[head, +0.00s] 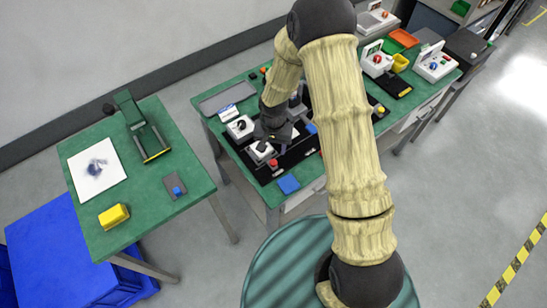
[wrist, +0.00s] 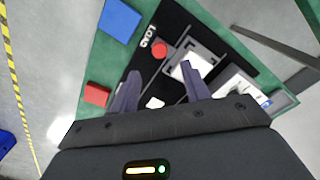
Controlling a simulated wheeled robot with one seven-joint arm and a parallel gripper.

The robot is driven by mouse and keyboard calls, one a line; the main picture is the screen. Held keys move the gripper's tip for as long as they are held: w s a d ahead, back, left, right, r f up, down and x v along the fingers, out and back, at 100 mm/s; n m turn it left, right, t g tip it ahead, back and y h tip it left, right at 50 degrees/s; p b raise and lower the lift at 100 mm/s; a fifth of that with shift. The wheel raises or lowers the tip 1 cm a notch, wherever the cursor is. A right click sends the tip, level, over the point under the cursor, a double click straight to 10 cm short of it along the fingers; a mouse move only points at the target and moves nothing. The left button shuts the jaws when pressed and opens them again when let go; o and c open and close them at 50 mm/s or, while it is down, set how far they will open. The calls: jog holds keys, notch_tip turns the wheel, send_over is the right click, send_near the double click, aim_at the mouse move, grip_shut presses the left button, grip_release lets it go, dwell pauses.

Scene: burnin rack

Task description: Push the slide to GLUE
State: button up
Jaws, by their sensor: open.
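A black station board (wrist: 172,30) lies on the green table and carries the printed word LOAD near one end. On it is a grey frame with a white part (wrist: 190,68), which looks like the slide, and a red round knob (wrist: 159,50) beside it. The knob also shows in the head view (head: 273,163). My gripper (wrist: 160,69) is open and empty above the board, its fingertips close to the knob and the grey frame. In the head view my gripper (head: 273,132) hides part of the board. I cannot read a GLUE label.
A blue square (wrist: 119,20) and a red block (wrist: 97,94) lie near the board. White devices (head: 240,127) stand behind my gripper. A separate green table (head: 150,220) at the left holds a yellow block (head: 114,216) and a green press (head: 143,128).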

aim_at(274, 162)
jog(key=shift+f+p, duration=0.75)
jog(key=shift+f, duration=3.25)
grip_shut()
